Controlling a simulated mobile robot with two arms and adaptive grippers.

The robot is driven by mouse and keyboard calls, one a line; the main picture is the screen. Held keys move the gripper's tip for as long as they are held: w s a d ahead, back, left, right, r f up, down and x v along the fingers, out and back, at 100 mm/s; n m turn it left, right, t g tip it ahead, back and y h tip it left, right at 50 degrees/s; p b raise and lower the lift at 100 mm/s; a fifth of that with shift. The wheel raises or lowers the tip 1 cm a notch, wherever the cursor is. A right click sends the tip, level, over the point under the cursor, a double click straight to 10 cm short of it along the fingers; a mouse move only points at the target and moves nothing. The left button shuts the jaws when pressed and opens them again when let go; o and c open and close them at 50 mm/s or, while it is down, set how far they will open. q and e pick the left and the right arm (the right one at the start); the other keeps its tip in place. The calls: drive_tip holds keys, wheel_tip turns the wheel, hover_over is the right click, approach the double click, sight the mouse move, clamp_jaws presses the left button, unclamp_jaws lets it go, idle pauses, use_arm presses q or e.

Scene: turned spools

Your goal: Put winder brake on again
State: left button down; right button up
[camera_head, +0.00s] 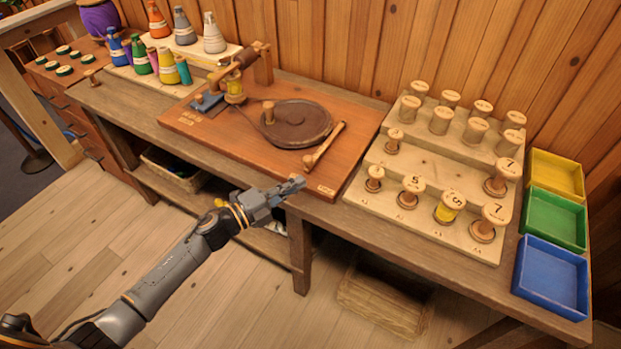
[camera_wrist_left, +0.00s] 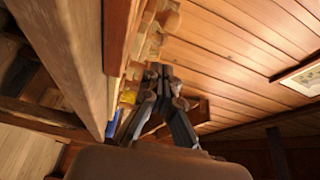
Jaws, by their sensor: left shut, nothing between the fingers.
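The winder stands on a reddish-brown board (camera_head: 228,128) on the bench. It has a round dark turntable (camera_head: 297,124) with a wooden knob (camera_head: 269,112) at its left side. A wooden lever with a rounded end (camera_head: 325,145) lies at the turntable's right, near the board's front edge; this looks like the brake. I cannot tell whether it touches the turntable. A yellow-wound spool (camera_head: 235,92) sits at the winder's back left. My left gripper (camera_head: 297,184) is shut and empty in front of the board's front edge; its fingers show in the wrist view (camera_wrist_left: 160,74).
A stepped wooden rack (camera_head: 420,160) with several spools stands right of the board. Yellow (camera_head: 556,175), green (camera_head: 553,220) and blue (camera_head: 551,275) trays lie at the right end. Several thread cones (camera_head: 159,22) stand at the back left. Floor space is free before the bench.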

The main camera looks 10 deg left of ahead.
use_arm(q)
drive_tip(key=v, duration=0.3)
drive_tip(key=shift+s+a+r, duration=0.1)
drive_tip(key=shift+s+r, duration=0.05)
drive_tip(key=shift+s, duration=0.15)
use_arm(e)
drive_tip(key=shift+w+a+f, duration=0.15)
drive_tip(key=shift+a+f, duration=0.05)
drive_tip(key=shift+a, duration=0.3)
drive_tip(key=shift+w+a+f, duration=0.1)
drive_tip(key=shift+a+f, duration=0.1)
drive_tip(key=shift+a, duration=0.3)
drive_tip(key=shift+d, duration=0.15)
drive_tip(key=shift+s+d, duration=0.15)
drive_tip(key=shift+d, duration=0.15)
